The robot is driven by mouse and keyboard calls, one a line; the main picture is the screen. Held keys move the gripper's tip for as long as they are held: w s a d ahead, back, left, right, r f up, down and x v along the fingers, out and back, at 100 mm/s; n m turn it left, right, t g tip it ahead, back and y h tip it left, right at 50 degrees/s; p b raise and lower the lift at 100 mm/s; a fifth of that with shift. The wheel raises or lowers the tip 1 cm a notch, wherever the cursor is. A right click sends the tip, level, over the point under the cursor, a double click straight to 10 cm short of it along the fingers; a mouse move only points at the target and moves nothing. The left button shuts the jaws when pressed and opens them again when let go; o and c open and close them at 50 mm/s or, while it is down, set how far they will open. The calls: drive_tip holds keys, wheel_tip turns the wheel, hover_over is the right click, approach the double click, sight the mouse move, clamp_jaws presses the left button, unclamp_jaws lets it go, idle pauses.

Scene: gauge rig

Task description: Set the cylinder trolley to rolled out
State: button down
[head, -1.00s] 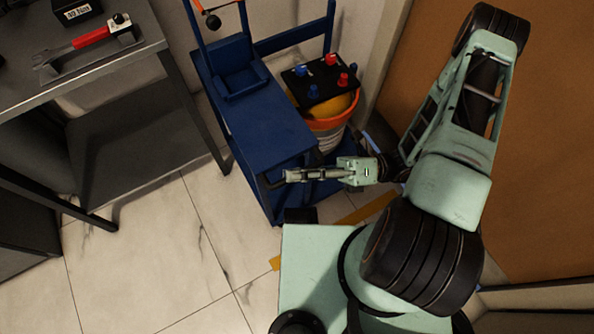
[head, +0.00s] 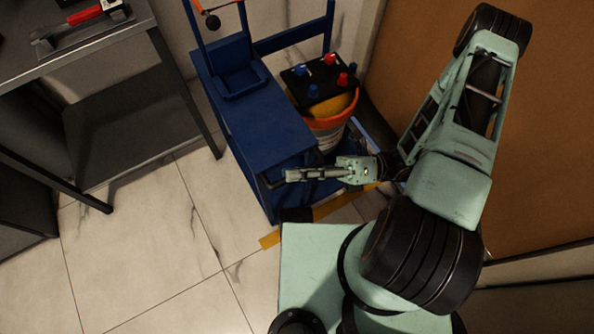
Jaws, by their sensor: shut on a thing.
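The cylinder trolley (head: 258,128) is a blue wheeled frame with a flat deck, an open box at its back and upright posts. A dark bar handle (head: 268,184) runs along its near end. My gripper (head: 289,175) is at this near end, shut on what looks like the handle. My fingers hide part of the bar, so the exact contact is not clear. No cylinder can be made out clearly on the trolley.
An orange-rimmed bucket (head: 327,123) stands close at the trolley's right, under a black panel with knobs (head: 318,82). A grey table (head: 95,42) is at the left. Yellow floor tape (head: 312,219) runs by the trolley's near end. Tiled floor (head: 150,250) is clear at lower left.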

drive_tip(key=c, duration=2)
unclamp_jaws()
drive_tip(key=shift+o, duration=0.2)
drive_tip(key=v, duration=1.2)
drive_tip(key=shift+s+f, duration=0.1)
